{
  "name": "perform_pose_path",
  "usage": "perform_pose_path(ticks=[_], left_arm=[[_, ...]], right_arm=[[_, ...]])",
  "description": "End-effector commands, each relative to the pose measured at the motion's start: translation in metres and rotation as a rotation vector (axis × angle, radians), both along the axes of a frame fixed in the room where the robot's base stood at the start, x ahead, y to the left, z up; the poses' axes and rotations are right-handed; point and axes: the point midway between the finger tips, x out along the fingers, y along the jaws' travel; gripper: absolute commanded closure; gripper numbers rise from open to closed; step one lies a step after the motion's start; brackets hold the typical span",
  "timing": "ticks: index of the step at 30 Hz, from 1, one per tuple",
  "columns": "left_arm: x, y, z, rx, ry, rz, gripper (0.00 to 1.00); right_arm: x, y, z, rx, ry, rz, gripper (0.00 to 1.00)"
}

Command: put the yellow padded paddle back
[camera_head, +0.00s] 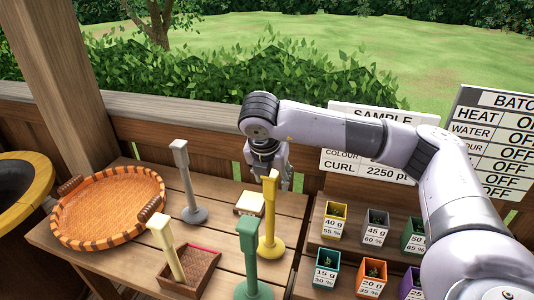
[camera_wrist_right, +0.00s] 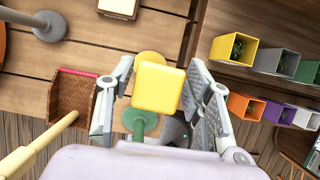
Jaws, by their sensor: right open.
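My left gripper is not in view.
A green upright (camera_head: 248,262), a grey upright (camera_head: 188,185) and a cream one (camera_head: 165,245) at a brown woven box (camera_head: 196,270) stand close by. An orange basket (camera_head: 110,210) lies left. Several coloured pots, including a yellow one (camera_head: 334,222), fill the right shelf.

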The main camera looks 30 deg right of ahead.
Motion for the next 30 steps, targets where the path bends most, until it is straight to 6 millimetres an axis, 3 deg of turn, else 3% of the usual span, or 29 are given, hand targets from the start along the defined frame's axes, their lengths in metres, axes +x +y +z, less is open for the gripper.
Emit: perform_pose_path(ticks=[1,3,9,15,22,30], left_arm=[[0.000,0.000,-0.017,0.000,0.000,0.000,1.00],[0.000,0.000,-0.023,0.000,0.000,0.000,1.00],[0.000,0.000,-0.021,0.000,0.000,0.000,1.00],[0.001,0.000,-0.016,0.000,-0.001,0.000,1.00],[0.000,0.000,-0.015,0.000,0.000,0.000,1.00],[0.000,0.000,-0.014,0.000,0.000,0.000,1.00]], right_arm=[[-0.003,0.005,0.004,0.002,-0.007,0.004,0.53],[-0.008,0.011,0.023,0.002,-0.009,0.004,0.53],[-0.021,0.023,0.074,-0.002,-0.007,0.002,0.53],[-0.029,0.033,0.104,-0.001,-0.007,0.002,0.53],[-0.036,0.041,0.126,0.000,-0.003,0.002,0.53],[-0.038,0.043,0.132,0.001,0.000,0.001,0.53]])
